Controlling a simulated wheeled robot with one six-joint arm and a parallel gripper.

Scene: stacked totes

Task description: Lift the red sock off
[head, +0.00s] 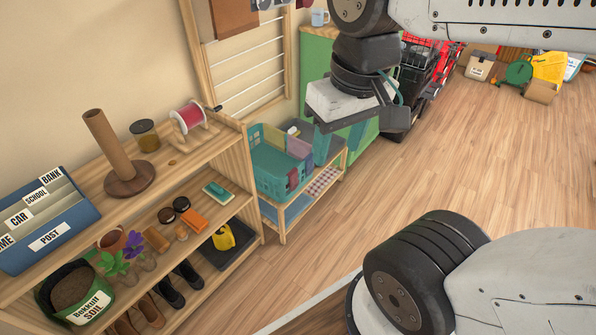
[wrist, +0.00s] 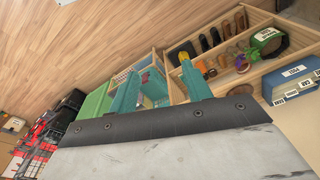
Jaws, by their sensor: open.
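A teal tote (head: 268,180) stands on the top of a low wooden rack. A small dark red patch (head: 293,180) shows at its right front side. It may be the red sock over the rim, but it is too small to be sure. My gripper (head: 338,150) hangs in the air to the right of the tote and above the rack, apart from both. In the wrist view my gripper (wrist: 158,74) is open, with its teal fingers spread and nothing seen between them.
A wooden shelf (head: 240,150) with a thread spool, a jar and shoes stands at the left, beside the rack. A green cabinet (head: 318,58) stands behind my gripper. Red and black crates (head: 440,60) stand further back. The wooden floor (head: 330,235) at the front is clear.

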